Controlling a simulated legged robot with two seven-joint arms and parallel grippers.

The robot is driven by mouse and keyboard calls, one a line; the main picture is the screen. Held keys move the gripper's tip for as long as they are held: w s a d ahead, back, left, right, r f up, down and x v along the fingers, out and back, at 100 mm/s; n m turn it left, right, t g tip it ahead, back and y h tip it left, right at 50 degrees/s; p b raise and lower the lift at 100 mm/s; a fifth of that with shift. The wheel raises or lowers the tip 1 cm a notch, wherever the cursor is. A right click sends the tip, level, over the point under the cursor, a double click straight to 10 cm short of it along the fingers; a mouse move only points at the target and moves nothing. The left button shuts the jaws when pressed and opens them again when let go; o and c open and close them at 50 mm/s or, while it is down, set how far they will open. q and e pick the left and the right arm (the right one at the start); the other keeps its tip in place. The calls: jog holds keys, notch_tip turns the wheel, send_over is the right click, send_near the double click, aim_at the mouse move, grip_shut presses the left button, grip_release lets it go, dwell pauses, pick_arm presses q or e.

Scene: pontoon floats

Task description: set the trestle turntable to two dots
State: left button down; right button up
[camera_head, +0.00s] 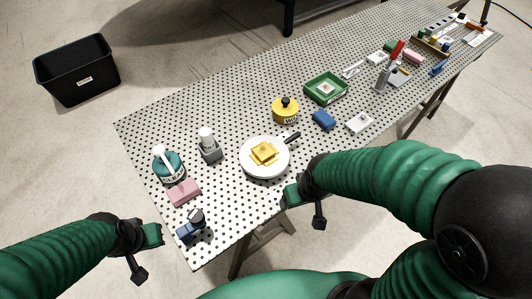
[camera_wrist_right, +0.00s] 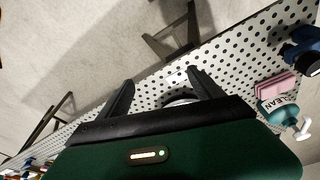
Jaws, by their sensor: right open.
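A round white disc with a short black handle (camera_head: 249,168) lies on the perforated trestle table, with a yellow square piece (camera_head: 263,153) on top. It looks like a pan or a turntable; I cannot tell which, and no dot marks are readable on it. My right gripper (camera_head: 304,207) is just off the table's front edge, near the disc. In the right wrist view its two dark fingers (camera_wrist_right: 160,82) are spread and empty, with a white rounded object (camera_wrist_right: 180,101) partly hidden behind the gripper body. My left gripper (camera_head: 145,252) hangs left of the table's near corner; its jaw opening is unclear.
Around the disc stand a yellow lidded pot (camera_head: 285,112), a grey device (camera_head: 209,148), a teal bottle (camera_head: 168,166), a pink block (camera_head: 184,193) and a blue object (camera_head: 190,229). A green tray (camera_head: 326,88) and a red-handled clamp (camera_head: 395,52) are farther right. A black bin (camera_head: 76,72) stands on the floor.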

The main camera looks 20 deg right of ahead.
jog(key=shift+c, duration=0.9)
jog(key=w+d+r+m, duration=0.1)
jog(key=w+m, duration=0.1)
jog(key=w, duration=0.1)
jog(key=w+d+r+m+p, duration=0.1)
jog(key=w+r+m, duration=0.1)
jog(key=w, duration=0.1)
jog(key=w+d+r+m, duration=0.1)
jog(key=w, duration=0.3)
jog(key=shift+d+r+m, duration=0.2)
jog(key=shift+m, duration=0.2)
jog(key=c, duration=0.7)
jog(key=shift+o, duration=0.2)
notch_tip(320, 180, up, 5)
jog(key=m+p, duration=0.2)
jog(key=m, duration=0.6)
send_over(293, 137)
jog(key=s+d, duration=0.1)
jog(key=s, duration=0.2)
jog(key=shift+g+y, duration=0.3)
jog(key=shift+y, duration=0.1)
jog(key=w+f, duration=0.1)
jog(key=f, duration=0.4)
jog(key=w+f, duration=0.1)
jog(key=f, duration=0.4)
jog(key=a+f, duration=0.1)
jog(key=f, duration=0.5)
jog(key=shift+w, duration=0.4)
jog(key=shift+r, duration=0.1)
grip_shut()
